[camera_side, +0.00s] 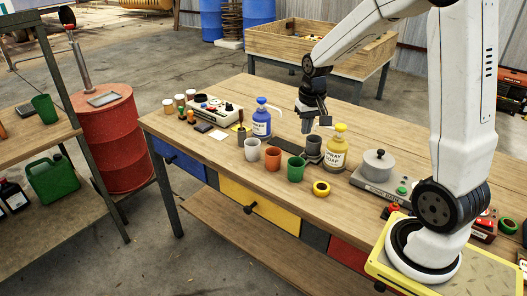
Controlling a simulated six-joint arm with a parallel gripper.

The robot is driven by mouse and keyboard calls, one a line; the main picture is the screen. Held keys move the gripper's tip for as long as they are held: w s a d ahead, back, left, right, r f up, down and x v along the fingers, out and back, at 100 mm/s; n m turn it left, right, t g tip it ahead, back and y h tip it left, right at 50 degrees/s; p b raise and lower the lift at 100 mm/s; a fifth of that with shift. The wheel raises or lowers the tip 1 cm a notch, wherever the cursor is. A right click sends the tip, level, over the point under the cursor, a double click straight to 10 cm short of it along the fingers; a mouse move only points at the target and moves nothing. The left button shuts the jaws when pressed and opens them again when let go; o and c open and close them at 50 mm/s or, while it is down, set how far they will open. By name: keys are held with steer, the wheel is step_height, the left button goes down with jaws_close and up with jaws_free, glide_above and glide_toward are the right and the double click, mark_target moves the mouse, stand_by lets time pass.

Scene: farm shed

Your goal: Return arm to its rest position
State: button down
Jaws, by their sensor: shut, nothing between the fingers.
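My arm stands on a yellow-edged base plate at the right end of the wooden workbench (330,205). It reaches up and over to the left. My gripper (313,126) points down above the back middle of the bench, beside the blue bottle (261,122) and a dark grey cup (313,146). Its fingers look small and dark here. It is shut and holds nothing.
The front middle strip is clear.

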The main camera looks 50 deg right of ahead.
steer(key=s+a+f+n, duration=0.2)
steer(key=s+a+n, duration=0.1)
steer(key=a, duration=0.5)
steer(key=s+a+f+n+t, duration=0.1)
steer(key=s+a+f+n, duration=0.1)
steer(key=a, duration=0.7)
steer(key=s+n, duration=0.1)
steer(key=s, duration=0.1)
steer(key=shift+s+f+n+t+y, duration=0.3)
steer(key=shift+f, duration=0.1)
stand_by(0.6)
